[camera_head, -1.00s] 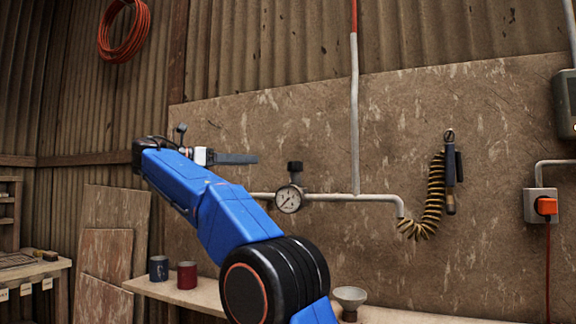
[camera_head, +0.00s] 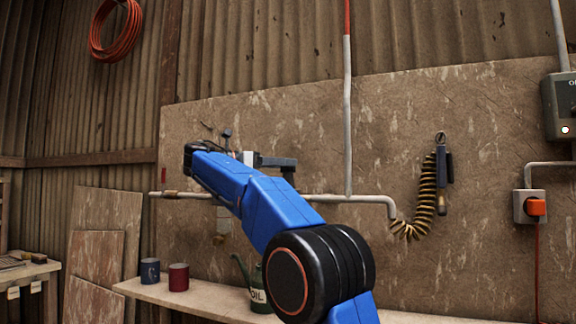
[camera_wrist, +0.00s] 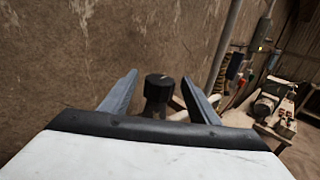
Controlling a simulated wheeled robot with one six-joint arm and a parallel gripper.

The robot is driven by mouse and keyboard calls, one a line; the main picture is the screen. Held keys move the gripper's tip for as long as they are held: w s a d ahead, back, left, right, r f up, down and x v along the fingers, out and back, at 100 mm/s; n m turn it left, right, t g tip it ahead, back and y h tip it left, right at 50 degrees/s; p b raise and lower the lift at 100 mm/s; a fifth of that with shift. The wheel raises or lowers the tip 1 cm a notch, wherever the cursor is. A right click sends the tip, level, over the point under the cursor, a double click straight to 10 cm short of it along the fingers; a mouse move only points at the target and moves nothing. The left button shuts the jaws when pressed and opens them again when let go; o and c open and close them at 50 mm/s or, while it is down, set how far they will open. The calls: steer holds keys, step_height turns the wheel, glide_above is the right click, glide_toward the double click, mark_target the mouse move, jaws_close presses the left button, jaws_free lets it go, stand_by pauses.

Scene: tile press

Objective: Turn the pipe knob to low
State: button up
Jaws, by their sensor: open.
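The black pipe knob (camera_wrist: 159,87) stands out from the wall in the wrist view, between the two spread fingers of my gripper (camera_wrist: 160,75). The fingers are open, with a gap to the knob on both sides.
A shelf (camera_head: 215,304) below holds a blue mug (camera_head: 150,271), a red mug (camera_head: 179,277) and a green oil can (camera_head: 260,290). A coiled hose (camera_head: 426,200) hangs to the right. An orange plug (camera_head: 536,207) sits in a wall socket.

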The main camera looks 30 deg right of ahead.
steer(key=shift+s+d, duration=0.1)
steer(key=shift+d, duration=1.2)
steer(key=c, duration=1)
steer(key=shift+c, duration=0.2)
